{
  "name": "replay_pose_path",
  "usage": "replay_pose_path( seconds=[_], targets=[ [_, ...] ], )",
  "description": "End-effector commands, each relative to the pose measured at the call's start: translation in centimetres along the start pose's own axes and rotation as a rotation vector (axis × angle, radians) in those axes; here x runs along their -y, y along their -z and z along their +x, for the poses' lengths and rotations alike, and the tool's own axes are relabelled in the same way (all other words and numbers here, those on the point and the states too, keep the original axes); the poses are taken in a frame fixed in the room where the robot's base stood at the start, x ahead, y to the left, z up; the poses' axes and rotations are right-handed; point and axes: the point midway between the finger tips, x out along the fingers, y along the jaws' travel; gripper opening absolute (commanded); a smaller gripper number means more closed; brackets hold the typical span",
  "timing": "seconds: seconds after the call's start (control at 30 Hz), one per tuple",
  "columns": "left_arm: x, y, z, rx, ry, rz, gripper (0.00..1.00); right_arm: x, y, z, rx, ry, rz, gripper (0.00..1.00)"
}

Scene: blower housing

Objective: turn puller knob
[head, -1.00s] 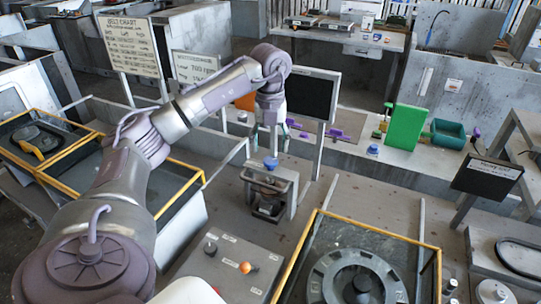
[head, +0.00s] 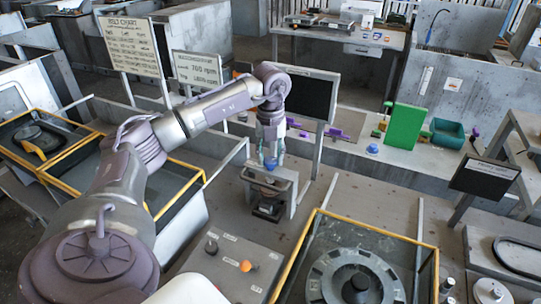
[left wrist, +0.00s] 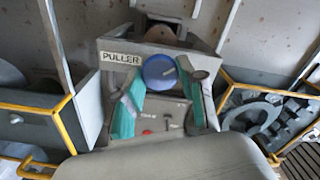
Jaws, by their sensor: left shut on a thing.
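The puller (head: 285,190) is a small grey frame with a light top plate, standing mid-bench in the head view. In the left wrist view its plate carries a "PULLER" label (left wrist: 122,58). The round blue puller knob (left wrist: 160,72) sits on top of that plate, with a light mark on it. My left gripper (head: 270,161) points down over the puller from above. In the left wrist view its teal fingers stand on either side of the knob, shut on it. In the head view the fingers hide most of the knob. My right gripper is out of view.
A control box (head: 230,262) with an orange knob stands in front of the puller. A yellow-edged bay (head: 432,246) with a round housing lies to the right. A dark screen (head: 306,97) stands close behind my left wrist. A green block (head: 405,126) is at the back.

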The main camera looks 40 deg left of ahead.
Motion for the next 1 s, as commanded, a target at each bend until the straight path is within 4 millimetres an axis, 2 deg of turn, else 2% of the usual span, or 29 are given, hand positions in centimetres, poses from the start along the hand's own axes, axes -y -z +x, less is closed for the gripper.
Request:
replay_pose_path(
  seconds=[0.27,0.47,1.0],
  targets=[
    [0.0,-0.03,-0.01,0.001,0.0,0.026,0.05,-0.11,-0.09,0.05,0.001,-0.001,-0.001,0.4],
    [0.02,-0.06,0.01,0.001,0.0,0.118,0.05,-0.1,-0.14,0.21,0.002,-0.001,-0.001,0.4],
    [0.02,-0.07,0.01,0.002,0.0,0.601,0.05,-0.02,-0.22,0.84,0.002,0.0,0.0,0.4]
  ],
)
